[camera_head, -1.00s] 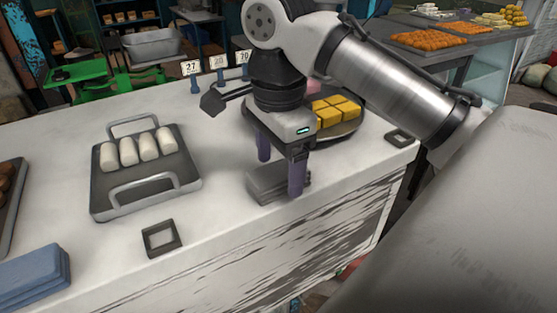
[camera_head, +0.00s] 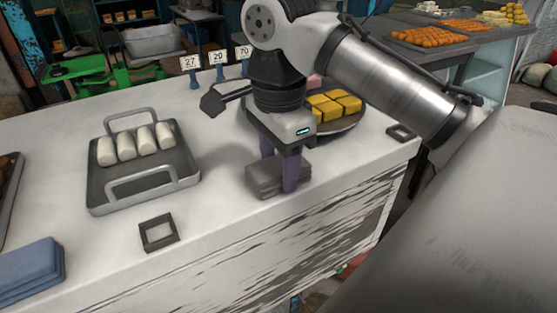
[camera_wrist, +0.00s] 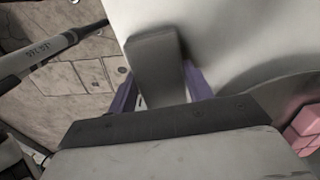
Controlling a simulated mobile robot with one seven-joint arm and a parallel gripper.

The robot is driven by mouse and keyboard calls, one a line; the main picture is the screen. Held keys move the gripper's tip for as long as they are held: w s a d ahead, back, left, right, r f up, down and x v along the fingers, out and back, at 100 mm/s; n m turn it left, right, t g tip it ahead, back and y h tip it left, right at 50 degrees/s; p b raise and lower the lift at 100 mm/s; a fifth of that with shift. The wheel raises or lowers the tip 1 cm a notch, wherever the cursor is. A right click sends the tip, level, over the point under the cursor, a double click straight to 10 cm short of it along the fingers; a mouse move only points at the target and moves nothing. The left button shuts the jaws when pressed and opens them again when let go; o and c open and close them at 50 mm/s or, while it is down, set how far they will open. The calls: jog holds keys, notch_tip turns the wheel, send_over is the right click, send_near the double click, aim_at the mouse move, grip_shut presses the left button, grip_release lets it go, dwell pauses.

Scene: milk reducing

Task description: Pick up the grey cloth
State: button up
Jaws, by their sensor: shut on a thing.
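The grey cloth (camera_head: 264,181) is a folded stack on the white counter near its front edge. My gripper (camera_head: 279,176) points down at it, with one purple finger in front of the cloth and the other behind it. The fingers are closed against the cloth, which still appears to rest on the counter. In the wrist view the cloth (camera_wrist: 156,62) sticks out beyond the purple fingers (camera_wrist: 160,88). The part of the cloth between the fingers is partly hidden.
A tray (camera_head: 180,178) with several white rolls stands to the left. A small dark square frame (camera_head: 158,233) and a folded blue cloth (camera_head: 30,268) lie at the front left. A round plate with yellow blocks (camera_head: 334,104) is just behind my gripper. Price signs (camera_head: 218,57) stand behind.

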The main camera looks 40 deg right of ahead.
aim_at(279, 165)
notch_tip(279, 165, up, 10)
jog(key=p, duration=0.7)
jog(key=shift+p, duration=0.35)
jog(key=o, duration=0.3)
jog(key=shift+c, duration=1.1)
